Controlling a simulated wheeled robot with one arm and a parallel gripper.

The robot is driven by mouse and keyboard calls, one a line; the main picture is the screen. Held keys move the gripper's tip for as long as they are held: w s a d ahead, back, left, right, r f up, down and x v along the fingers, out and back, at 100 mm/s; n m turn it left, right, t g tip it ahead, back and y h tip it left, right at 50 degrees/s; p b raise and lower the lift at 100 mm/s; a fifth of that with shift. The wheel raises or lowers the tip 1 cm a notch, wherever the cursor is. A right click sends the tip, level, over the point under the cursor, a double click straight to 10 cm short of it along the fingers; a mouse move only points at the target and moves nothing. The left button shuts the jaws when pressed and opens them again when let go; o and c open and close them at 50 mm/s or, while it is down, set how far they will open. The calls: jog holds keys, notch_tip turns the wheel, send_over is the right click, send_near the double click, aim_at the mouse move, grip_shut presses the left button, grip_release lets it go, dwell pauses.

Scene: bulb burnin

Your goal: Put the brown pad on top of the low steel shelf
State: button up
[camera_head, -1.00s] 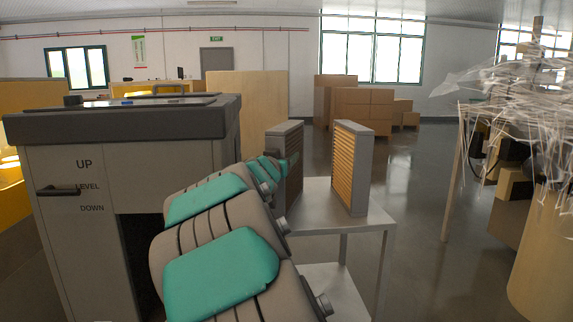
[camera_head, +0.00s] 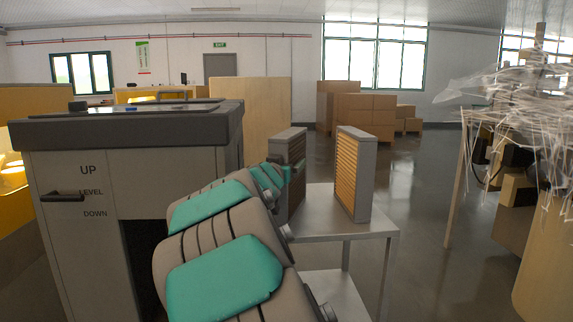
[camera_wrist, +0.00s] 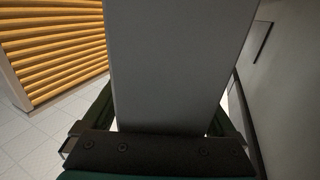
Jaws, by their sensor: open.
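Contact is unclear. An orange-brown ribbed face (camera_wrist: 55,45) shows at left in the wrist view.
A grey cabinet (camera_head: 95,185) marked UP, LEVEL and DOWN stands close on the left. A wrapped load (camera_head: 525,110) and a post are at right. Cardboard boxes (camera_head: 365,112) stand far back. The floor between shelf and post is clear.

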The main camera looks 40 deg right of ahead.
jog(key=p+v, duration=0.1)
jog(key=v, duration=1.1)
